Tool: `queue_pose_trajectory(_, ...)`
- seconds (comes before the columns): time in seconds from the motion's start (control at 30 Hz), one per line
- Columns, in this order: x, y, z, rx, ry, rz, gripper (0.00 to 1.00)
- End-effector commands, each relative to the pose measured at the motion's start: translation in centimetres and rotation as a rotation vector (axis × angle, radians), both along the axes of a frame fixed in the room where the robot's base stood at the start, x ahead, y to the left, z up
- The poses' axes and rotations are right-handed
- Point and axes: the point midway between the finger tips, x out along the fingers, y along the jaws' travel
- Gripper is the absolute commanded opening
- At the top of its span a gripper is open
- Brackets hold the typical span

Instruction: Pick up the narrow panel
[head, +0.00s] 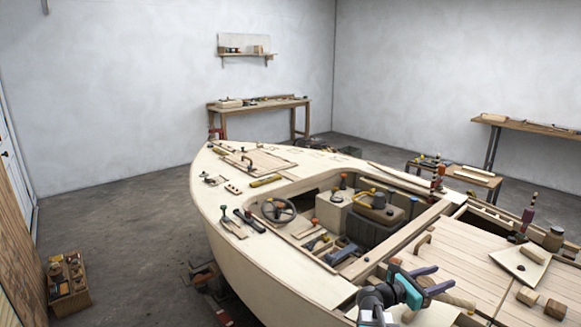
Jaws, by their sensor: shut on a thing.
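My gripper (432,279), with purple fingers and a teal body, is low at the right of the boat, over the near left part of the planked deck. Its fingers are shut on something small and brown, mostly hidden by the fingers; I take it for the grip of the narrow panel. The light planked deck (462,258) has several long seams. The narrow panel's outline cannot be told apart clearly from the planks around it. I cannot tell whether it is lifted.
A pale board (519,263) and wooden blocks (555,309) lie on the right deck. The open cockpit holds a grey box (370,226). A steering wheel (278,209) and tools are on the left.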

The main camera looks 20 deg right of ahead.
Motion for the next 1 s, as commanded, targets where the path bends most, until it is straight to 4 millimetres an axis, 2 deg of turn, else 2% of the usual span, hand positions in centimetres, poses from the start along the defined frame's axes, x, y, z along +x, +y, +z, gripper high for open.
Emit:
queue_pose_trajectory(0.1,2.3,2.4,0.0,-0.001,0.001,0.047,0.14)
queue_pose_trajectory(0.5,8.4,10.6,-0.1,0.001,0.002,0.190,0.14)
queue_pose_trajectory(1.0,14.1,22.0,-0.3,0.002,0.004,0.364,0.14)
